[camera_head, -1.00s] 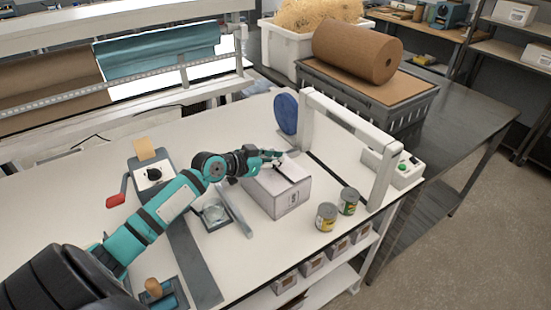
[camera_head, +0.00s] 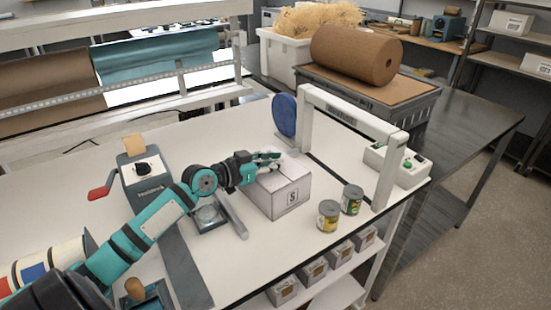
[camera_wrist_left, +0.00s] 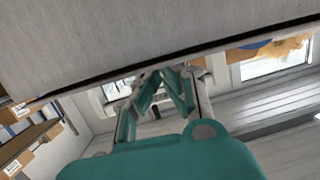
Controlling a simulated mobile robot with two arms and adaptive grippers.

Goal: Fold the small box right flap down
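The small box (camera_head: 283,197), pale grey with an "S" on its front side, stands on the white packing table. Its top looks mostly flat, but the gripper covers the back left part, and I cannot tell how each flap lies. My left gripper (camera_head: 271,161) is at the box's upper back left edge, with its fingers over the top. In the left wrist view a large pale surface with a dark lower edge, likely the box, fills the top. The gripper's fingers (camera_wrist_left: 163,85) reach up to that edge; their opening is unclear. My right gripper is not in view.
Two cans (camera_head: 328,216) (camera_head: 351,199) stand right of the box. A white arch frame (camera_head: 350,118) with a blue disc (camera_head: 284,115) rises behind. A dispenser with a red handle (camera_head: 145,182) stands left.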

